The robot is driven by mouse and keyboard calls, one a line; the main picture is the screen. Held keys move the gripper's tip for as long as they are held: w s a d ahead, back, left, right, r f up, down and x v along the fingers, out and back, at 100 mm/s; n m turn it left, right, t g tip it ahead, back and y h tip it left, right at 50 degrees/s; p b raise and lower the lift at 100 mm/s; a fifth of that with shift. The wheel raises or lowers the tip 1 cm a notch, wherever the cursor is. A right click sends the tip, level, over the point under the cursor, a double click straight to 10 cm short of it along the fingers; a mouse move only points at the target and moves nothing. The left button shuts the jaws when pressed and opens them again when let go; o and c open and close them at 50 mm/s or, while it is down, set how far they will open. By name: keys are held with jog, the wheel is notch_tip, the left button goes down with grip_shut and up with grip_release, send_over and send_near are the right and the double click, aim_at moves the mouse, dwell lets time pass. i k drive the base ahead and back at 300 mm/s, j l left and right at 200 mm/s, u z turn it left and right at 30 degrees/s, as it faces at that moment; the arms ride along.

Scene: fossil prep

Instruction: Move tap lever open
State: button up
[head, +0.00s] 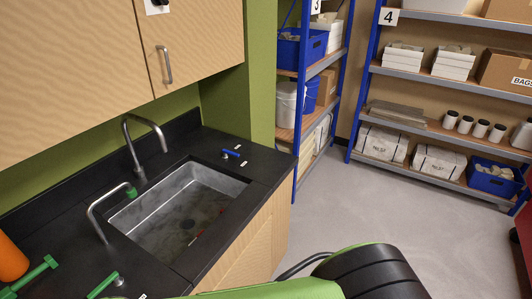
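A metal sink (178,212) is set in the black counter (58,206) at the left. A plain curved tap spout (131,150) stands behind it, and a second spout with a green tip (112,203) stands at its near left. A small blue lever (231,153) sits on the counter right of the sink. A green lever (103,286) sits on the counter at the near left, with a larger green handle (31,277) beside it. I cannot tell which lever the task means. My gripper is not in view.
Wooden cupboards (190,50) hang above the counter. Blue-framed shelves with boxes (405,60), a white bucket (288,104) and a blue bin (493,180) stand at the back. An orange cylinder (10,260) is at the left edge. Grey floor (345,195) is clear right of the counter.

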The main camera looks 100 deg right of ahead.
aim_at(225, 152)
jog(key=z, duration=3.2)
jog(key=i+l+u, duration=0.25)
jog(key=u, duration=0.25)
jog(key=i+l+u, duration=0.15)
jog(key=l+u, duration=0.3)
jog(key=i+l+u, duration=0.1)
jog(key=l+u, duration=0.25)
jog(key=u, duration=0.15)
jog(key=l+u, duration=1)
jog(key=k+l+u, duration=0.15)
jog(key=l+u, duration=0.15)
jog(key=u, duration=0.15)
jog(key=k+l+u, duration=0.2)
jog(key=l+u, duration=0.15)
jog(key=u, duration=0.15)
jog(key=k+l+u, duration=0.25)
jog(key=u, duration=0.25)
